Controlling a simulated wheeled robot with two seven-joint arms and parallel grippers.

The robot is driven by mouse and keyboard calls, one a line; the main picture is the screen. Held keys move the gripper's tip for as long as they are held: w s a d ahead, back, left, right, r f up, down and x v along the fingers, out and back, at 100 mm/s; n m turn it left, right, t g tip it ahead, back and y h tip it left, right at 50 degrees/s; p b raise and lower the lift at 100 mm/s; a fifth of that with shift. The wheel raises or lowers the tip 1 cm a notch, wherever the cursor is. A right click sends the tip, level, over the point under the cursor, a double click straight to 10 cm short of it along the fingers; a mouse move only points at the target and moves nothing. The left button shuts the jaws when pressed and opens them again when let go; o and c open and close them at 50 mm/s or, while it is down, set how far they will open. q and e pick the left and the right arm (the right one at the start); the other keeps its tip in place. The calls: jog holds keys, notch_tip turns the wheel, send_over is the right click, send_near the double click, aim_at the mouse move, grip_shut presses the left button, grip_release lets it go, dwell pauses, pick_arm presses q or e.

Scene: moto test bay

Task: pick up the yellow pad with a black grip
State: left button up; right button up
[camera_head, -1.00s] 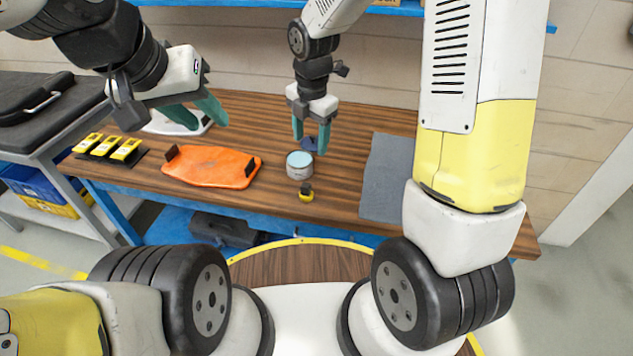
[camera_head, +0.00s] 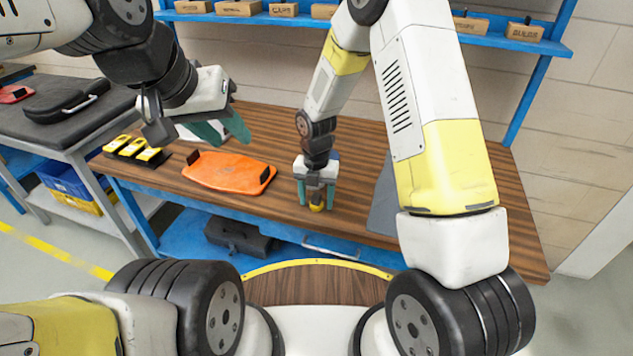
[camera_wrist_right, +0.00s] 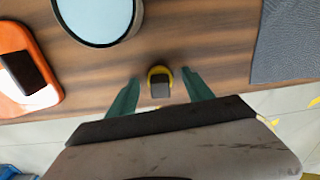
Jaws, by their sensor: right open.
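The yellow pad with a black grip (camera_wrist_right: 160,88) sits on the wooden table near its front edge. It also shows in the head view (camera_head: 317,206), partly hidden by my right gripper. My right gripper (camera_head: 316,200) is open, pointing down over the pad. In the right wrist view its green fingers (camera_wrist_right: 160,92) stand one on each side of the pad, with gaps visible on both sides. My left gripper (camera_head: 228,132) hangs at the upper left above the table, away from the pad; its fingers look spread apart.
An orange board with black grips (camera_head: 228,173) lies left of the pad. A round tin with a pale lid (camera_wrist_right: 100,18) stands just behind the pad. A grey mat (camera_head: 384,200) lies to the right. Yellow items on a black tray (camera_head: 136,149) sit at the table's left end.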

aim_at(317, 194)
jog(key=shift+f, duration=0.1)
jog(key=shift+c, duration=0.4)
grip_shut()
jog(key=shift+r, duration=0.6)
notch_tip(317, 194, up, 2)
jog(key=shift+w+r, duration=0.1)
jog(key=shift+s+a+r, duration=0.15)
jog(key=shift+s+a, duration=0.15)
jog(key=shift+s, duration=0.45)
jog(key=s+a, duration=0.3)
jog(key=s, duration=0.3)
jog(key=s+a+r, duration=0.1)
jog(key=s+a, duration=0.2)
jog(key=s, duration=0.4)
jog(key=shift+s+r, duration=0.15)
